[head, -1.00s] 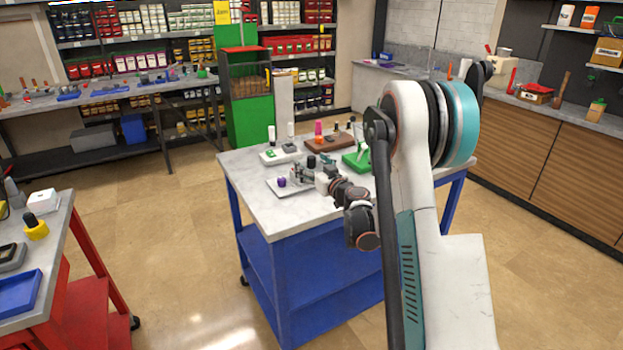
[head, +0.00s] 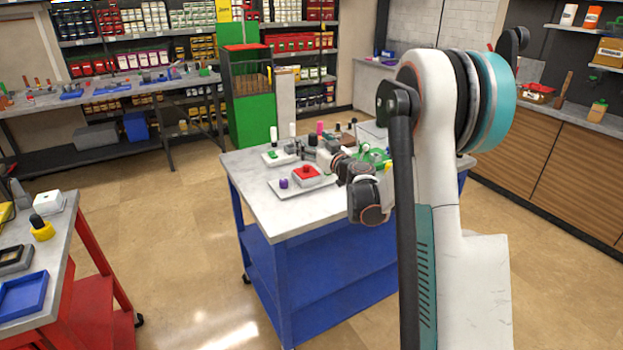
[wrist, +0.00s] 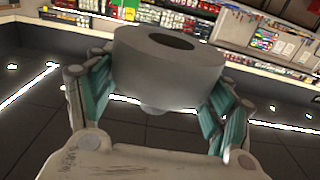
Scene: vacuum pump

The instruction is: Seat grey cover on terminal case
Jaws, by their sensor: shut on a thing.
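In the wrist view a thick grey round piece (wrist: 165,72), which looks like the grey cover, sits between the teal fingers of my gripper (wrist: 168,82). A dark round opening shows in its top, and a small knob shows below it. My gripper is shut on it. In the head view my gripper (head: 307,150) is small and held level over the back part of the blue table. A white box with a red top (head: 307,174) stands on a pale tray in front of it. I cannot tell for sure which piece is the terminal case.
The pale tray (head: 283,193) also holds a purple knob (head: 283,183). The table's front left top (head: 255,205) is bare.

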